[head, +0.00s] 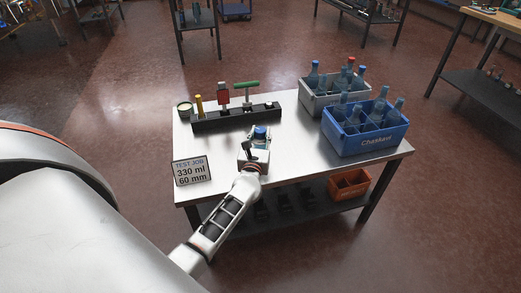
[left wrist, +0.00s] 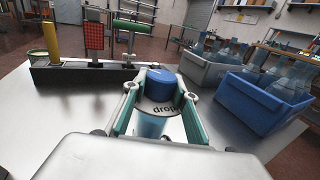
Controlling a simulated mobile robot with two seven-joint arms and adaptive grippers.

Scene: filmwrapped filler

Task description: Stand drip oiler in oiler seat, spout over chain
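A bottle with a blue cap and a pale label, its lettering partly hidden, stands between the fingers of my left gripper (left wrist: 160,108); I take it for the drip oiler (left wrist: 160,84). The fingers lie against both its sides. In the head view the left gripper (head: 257,143) and the blue cap (head: 260,132) are at the middle of the metal table. I cannot tell whether the bottle's base touches the table. A black rack (head: 236,120) stands behind it, with yellow, red and green-handled tools upright in it. I cannot make out the oiler seat, spout or chain. My right gripper is out of view.
A blue crate (head: 366,143) and a grey crate (head: 318,104), both with bottles, stand on the right of the table (head: 300,160). A sign (head: 191,170) stands front left, a small round tin (head: 185,108) back left. An orange bin (head: 349,184) is on the lower shelf.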

